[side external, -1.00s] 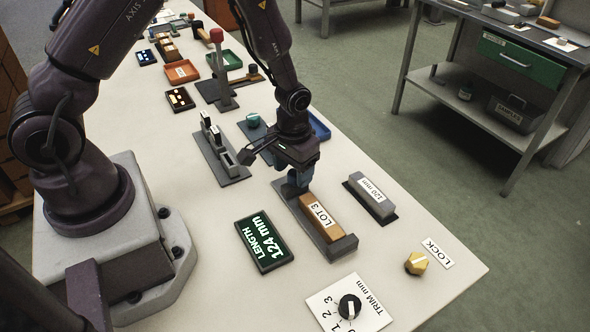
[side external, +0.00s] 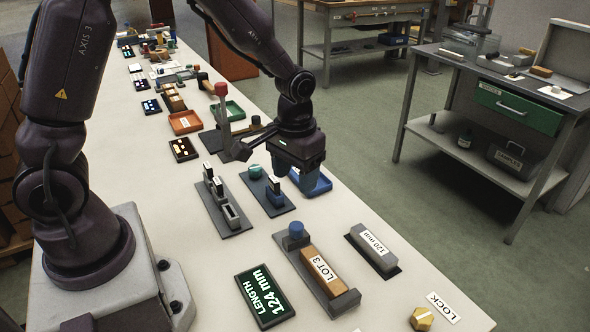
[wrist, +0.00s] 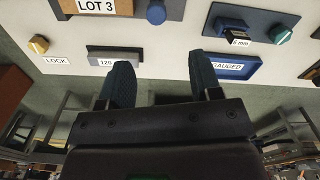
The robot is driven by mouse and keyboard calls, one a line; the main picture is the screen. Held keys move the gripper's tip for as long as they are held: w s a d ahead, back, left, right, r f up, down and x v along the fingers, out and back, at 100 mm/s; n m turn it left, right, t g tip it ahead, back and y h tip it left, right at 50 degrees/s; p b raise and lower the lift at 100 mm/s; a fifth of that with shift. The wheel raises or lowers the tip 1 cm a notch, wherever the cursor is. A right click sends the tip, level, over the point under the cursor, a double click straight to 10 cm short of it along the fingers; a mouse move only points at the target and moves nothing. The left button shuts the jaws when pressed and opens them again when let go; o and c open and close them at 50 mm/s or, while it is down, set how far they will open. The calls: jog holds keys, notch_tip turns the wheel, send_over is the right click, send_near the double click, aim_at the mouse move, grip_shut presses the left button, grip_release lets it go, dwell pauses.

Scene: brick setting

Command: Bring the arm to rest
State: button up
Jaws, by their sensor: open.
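My gripper (side external: 296,180) is raised over the bench beside the blue tray (side external: 312,182). In the wrist view its two dark fingertips (wrist: 161,78) are wide apart with nothing between them. The LOT 3 brick (side external: 323,268) lies in a grey fixture (side external: 346,301) with a blue knob (side external: 295,233) at its far end. The fixture and brick stand clear of my gripper, and the brick's label also shows at the top of the wrist view (wrist: 96,6).
A grey 120 mm block (side external: 373,250), a yellow LOCK knob (side external: 421,318) and a LENGTH display (side external: 265,295) reading 124 mm are near the front. A red-topped post (side external: 222,108) stands behind my gripper.

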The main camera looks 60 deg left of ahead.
jog(key=shift+r, duration=0.35)
jog(key=s+r+m+t, duration=0.3)
jog(key=s+r+t, duration=0.2)
jog(key=s+r, duration=1)
notch_tip(320, 180, up, 3)
jog(key=shift+s+d+f+t, duration=0.2)
jog(key=shift+d+t, duration=0.1)
jog(key=shift+d, duration=0.05)
